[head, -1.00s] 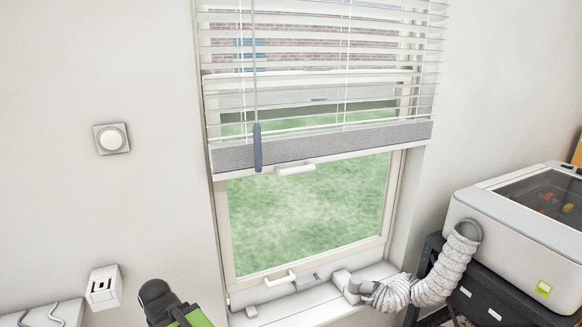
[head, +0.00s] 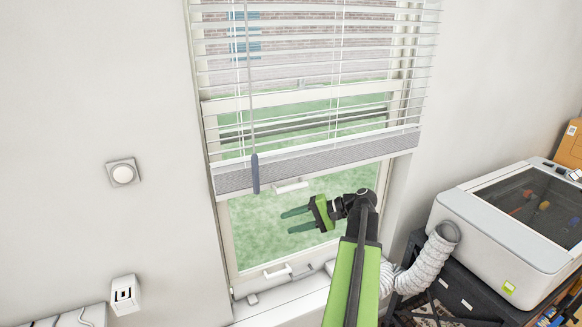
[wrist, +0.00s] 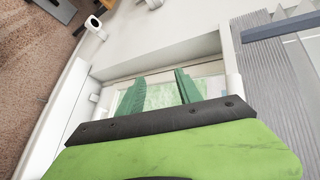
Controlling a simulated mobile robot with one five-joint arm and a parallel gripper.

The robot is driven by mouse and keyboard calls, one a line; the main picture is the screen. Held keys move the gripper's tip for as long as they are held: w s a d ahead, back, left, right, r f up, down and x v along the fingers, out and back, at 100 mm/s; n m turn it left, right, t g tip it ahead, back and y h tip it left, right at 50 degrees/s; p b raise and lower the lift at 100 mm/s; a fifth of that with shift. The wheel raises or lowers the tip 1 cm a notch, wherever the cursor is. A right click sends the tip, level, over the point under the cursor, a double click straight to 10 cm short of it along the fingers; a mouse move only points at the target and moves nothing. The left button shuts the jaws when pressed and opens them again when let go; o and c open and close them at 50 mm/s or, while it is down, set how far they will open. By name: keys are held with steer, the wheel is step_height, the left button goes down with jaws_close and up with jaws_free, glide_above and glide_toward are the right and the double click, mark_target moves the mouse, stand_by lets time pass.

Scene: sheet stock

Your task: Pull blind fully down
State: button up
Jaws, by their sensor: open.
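The white slatted blind (head: 310,80) covers the upper part of the window, and its grey bottom rail (head: 345,155) hangs partway down. A white handle (head: 290,187) sits under the rail. A blue-grey wand (head: 255,172) hangs at the blind's left. My gripper (head: 287,222) is open and empty in front of the lower glass, below the handle, its green fingers pointing left. In the wrist view my gripper (wrist: 160,82) has nothing between its fingers. The grey rail (wrist: 262,95) runs along the right there, with the wand (wrist: 285,27) across its top.
A white machine (head: 500,220) with a dark lid stands on a dark cabinet at the right. A ribbed white hose (head: 428,268) runs from it towards the sill. A window latch (head: 278,271) is low on the frame. A switch (head: 123,173) is on the left wall.

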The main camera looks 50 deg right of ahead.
mark_target(297, 188)
steer(key=s+d+r+m+t+h+p, duration=0.25)
steer(key=s+d+r+t, duration=0.25)
steer(key=s+d+r, duration=0.65)
steer(key=shift+y, duration=0.45)
steer(key=x, duration=0.6)
steer(key=b+x, duration=0.1)
steer(key=x, duration=0.5)
steer(key=f+b+x, duration=0.1)
steer(key=x, duration=0.5)
jaws_close()
